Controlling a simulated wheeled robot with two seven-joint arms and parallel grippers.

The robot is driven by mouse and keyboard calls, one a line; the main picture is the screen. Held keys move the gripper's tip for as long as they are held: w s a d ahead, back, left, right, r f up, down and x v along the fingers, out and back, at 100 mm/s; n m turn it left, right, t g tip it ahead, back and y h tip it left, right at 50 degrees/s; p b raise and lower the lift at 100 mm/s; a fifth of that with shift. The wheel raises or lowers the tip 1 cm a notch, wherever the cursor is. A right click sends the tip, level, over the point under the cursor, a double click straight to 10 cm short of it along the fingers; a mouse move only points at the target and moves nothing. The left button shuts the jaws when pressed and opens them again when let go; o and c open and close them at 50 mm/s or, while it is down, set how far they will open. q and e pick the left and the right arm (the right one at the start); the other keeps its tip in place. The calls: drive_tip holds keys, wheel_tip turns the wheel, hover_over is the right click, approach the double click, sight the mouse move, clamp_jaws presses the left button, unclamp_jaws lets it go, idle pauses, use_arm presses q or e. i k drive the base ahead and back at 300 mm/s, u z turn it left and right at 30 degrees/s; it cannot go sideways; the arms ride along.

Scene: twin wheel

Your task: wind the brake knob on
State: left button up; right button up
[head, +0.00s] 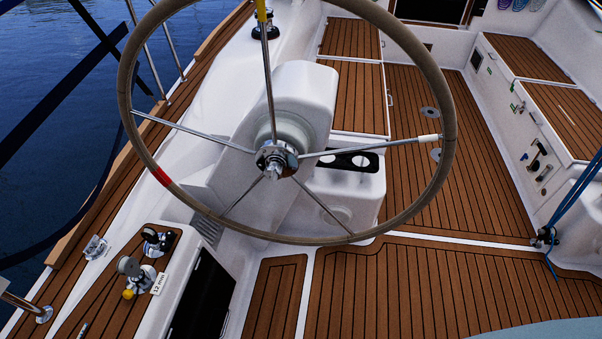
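A large steering wheel (449,108) with a tan rim fills the middle of the head view. Its thin metal spokes meet at a shiny chrome hub (276,160) in front of a white pedestal (305,90). A small round chrome part sits at the hub's centre; I cannot tell for sure whether it is the brake knob. The rim has a red band at its lower left. A yellow piece is on the upper spoke and a pale band on the right spoke. Neither of my grippers is in view.
Winch-like fittings with a "12 mm" tag (158,284) stand on the teak side deck at lower left. A pedestal base with two round cup holders (360,161) is behind the wheel. Teak floor (440,285) is clear at lower right. Blue ropes (575,200) hang at right.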

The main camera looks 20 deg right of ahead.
sight(273, 171)
drive_tip(key=k, duration=0.35)
drive_tip(key=u, duration=0.8)
